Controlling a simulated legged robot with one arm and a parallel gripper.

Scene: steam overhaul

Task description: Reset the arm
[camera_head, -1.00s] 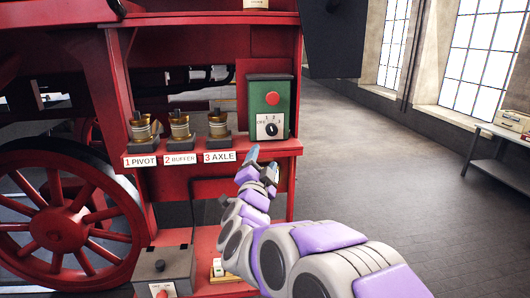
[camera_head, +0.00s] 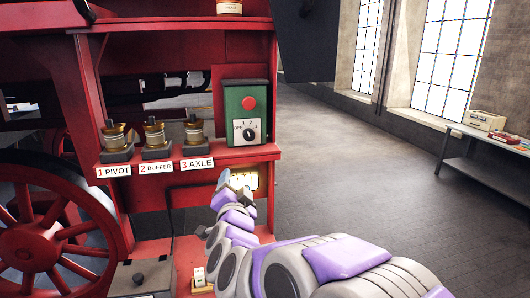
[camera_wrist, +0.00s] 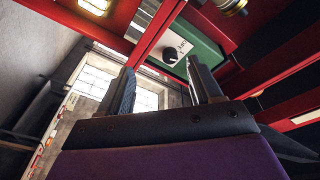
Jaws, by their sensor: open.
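My gripper (camera_head: 236,183) is at the end of my purple and grey arm, just below the red shelf with the labelled oilers. In the wrist view my gripper (camera_wrist: 160,92) shows two dark fingers spread apart with nothing between them. Beyond the fingers, the wrist view shows the green control box (camera_wrist: 200,45) with its black knob. In the head view the green control box (camera_head: 246,112) stands on the shelf above my gripper, with a red button and a dial. My gripper looks apart from it.
Brass oilers labelled 1 PIVOT (camera_head: 116,142), 2 BUFFER (camera_head: 155,138) and 3 AXLE (camera_head: 195,132) stand on the red shelf (camera_head: 240,153). A lit lamp (camera_head: 243,177) is under it. A large red wheel (camera_head: 40,230) is at left. A side table (camera_head: 490,147) is at right; the floor between is clear.

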